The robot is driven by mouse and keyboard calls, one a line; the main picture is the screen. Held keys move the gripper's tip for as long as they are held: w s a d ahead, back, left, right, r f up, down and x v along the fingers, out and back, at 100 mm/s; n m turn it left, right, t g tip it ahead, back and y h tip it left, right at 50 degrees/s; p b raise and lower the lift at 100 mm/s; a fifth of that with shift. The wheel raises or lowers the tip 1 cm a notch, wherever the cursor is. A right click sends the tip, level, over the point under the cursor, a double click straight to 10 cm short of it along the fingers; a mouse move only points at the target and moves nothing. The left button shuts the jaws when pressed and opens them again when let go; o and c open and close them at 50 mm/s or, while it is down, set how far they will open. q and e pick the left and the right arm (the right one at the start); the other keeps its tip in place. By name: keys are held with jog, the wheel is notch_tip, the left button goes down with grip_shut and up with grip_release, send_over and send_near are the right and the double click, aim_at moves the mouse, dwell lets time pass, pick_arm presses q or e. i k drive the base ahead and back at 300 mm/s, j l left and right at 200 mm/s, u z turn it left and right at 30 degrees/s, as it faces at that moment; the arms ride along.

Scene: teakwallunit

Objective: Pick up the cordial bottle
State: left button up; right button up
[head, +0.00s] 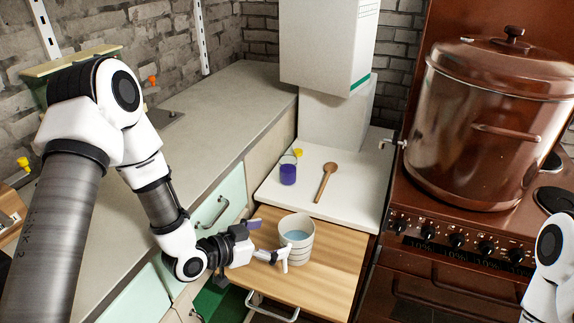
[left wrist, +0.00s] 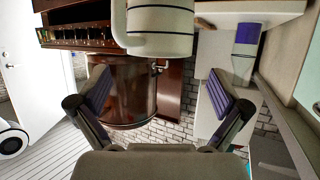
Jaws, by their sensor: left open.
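The likely cordial bottle is a small clear vessel holding purple liquid (head: 288,174). It stands upright on the white counter at the back, left of a wooden spoon. It also shows upside down at upper right in the left wrist view (left wrist: 246,40). My left gripper (head: 268,240) is open and empty, low over the wooden board, apart from the bottle and nearer the front. Its spread fingers also show in the left wrist view (left wrist: 155,98). My right gripper is out of view.
A white striped cup of pale blue liquid (head: 298,250) stands on the wooden board (head: 330,275), close beside my left fingers; it also shows in the wrist view (left wrist: 160,28). A wooden spoon (head: 326,180) lies right of the bottle. A large copper pot (head: 490,120) stands on the stove.

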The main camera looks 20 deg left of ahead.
aim_at(288, 160)
jog(key=i+l, duration=0.65)
jog(key=i+j+u, duration=0.05)
jog(key=i, duration=0.05)
